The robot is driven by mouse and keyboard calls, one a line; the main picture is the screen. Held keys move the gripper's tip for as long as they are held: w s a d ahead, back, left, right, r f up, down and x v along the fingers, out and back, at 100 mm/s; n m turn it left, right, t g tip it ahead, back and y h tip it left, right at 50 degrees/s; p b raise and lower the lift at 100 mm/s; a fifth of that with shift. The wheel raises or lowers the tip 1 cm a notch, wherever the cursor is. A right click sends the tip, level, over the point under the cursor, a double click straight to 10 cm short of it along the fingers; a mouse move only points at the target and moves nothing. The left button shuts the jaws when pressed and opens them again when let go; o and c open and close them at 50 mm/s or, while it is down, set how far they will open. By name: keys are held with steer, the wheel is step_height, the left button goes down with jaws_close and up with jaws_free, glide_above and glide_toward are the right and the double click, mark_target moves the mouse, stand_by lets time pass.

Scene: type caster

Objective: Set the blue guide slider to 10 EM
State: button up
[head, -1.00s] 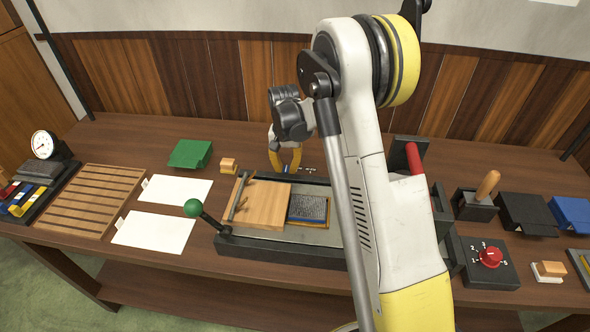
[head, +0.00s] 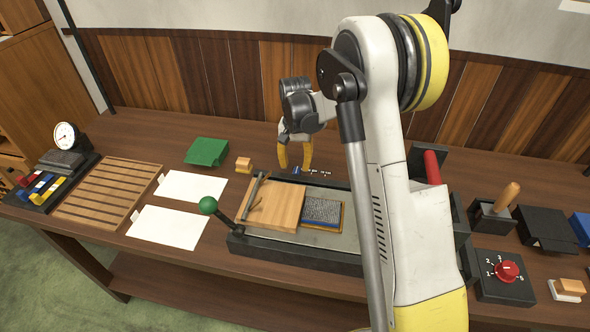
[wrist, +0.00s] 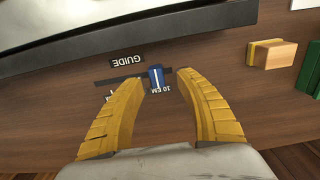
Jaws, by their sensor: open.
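The blue guide slider (wrist: 156,77) sits on a thin dark track (wrist: 120,79) beneath the upside-down GUIDE label (wrist: 128,60) in the wrist view. It stands at the track's right part, close beside the 10 EM label (wrist: 174,89). Another label to the left is mostly hidden by a finger. My gripper (wrist: 162,82) is open, with one yellow finger on each side of the slider; the right finger is close to it, and contact cannot be told. In the head view my gripper (head: 295,166) is behind the press bed, over the small blue slider (head: 296,171).
The black-framed press bed (head: 300,258) with a wooden block (head: 275,205) lies just in front of the guide. A lever with a green knob (head: 208,205) rises at the bed's left.

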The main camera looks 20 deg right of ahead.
mark_target(295, 170)
step_height(295, 170, up, 9)
steer(key=shift+r, duration=0.2)
stand_by(0.3)
steer(key=s+a+r+n+t, duration=0.3)
steer(key=s+a+r, duration=0.2)
steer(key=s+r, duration=0.65)
steer(key=s+a+f+n+t, duration=0.1)
steer(key=s+n+t, duration=0.1)
steer(key=s, duration=0.6)
steer(key=s+a+f+n+t, duration=0.1)
steer(key=s+a+f+t, duration=0.1)
steer(key=s, duration=0.6)
steer(key=shift+a+n, duration=0.15)
steer(key=shift+n, duration=0.25)
